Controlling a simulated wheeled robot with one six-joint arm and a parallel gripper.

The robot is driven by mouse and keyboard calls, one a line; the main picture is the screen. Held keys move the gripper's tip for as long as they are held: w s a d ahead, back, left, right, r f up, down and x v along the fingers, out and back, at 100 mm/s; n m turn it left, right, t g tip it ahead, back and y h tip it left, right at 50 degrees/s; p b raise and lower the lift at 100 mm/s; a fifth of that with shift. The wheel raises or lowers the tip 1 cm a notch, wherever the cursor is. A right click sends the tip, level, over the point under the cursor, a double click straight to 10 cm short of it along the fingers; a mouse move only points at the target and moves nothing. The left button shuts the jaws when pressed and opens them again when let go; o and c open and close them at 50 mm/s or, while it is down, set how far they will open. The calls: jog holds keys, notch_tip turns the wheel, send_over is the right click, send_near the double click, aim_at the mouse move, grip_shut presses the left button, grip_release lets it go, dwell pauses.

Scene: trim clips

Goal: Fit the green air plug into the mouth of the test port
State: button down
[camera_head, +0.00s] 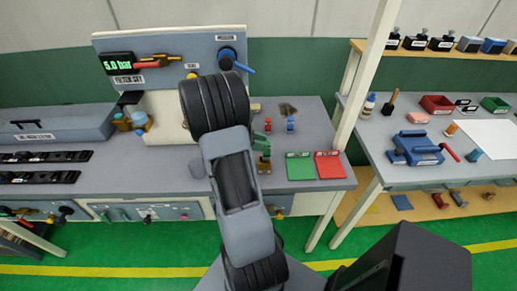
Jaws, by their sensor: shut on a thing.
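My arm reaches up the middle of the view, and its thick dark joint covers the bench behind it. My gripper is hidden behind the arm, so neither its jaws nor anything in them shows. Small green fittings (262,143) show on the bench just right of my arm; I cannot tell whether one is the green air plug. I cannot make out the test port or its mouth.
The panel carries a display (118,65) reading 5.0 bar and a blue-handled valve (228,57). Blue fittings (290,125) stand to the right, beyond a green card (300,168) and a red card (329,165). A post (362,85) separates the side table (450,175).

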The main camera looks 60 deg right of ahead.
aim_at(266, 155)
jog(key=shift+w+f+p, duration=0.2)
jog(key=shift+f, duration=0.45)
jog(key=shift+w+f+p, duration=0.15)
jog(key=shift+f+p, duration=0.05)
jog(key=shift+f, duration=1.05)
jog(key=shift+f, duration=0.2)
jog(key=c, duration=0.9)
grip_release()
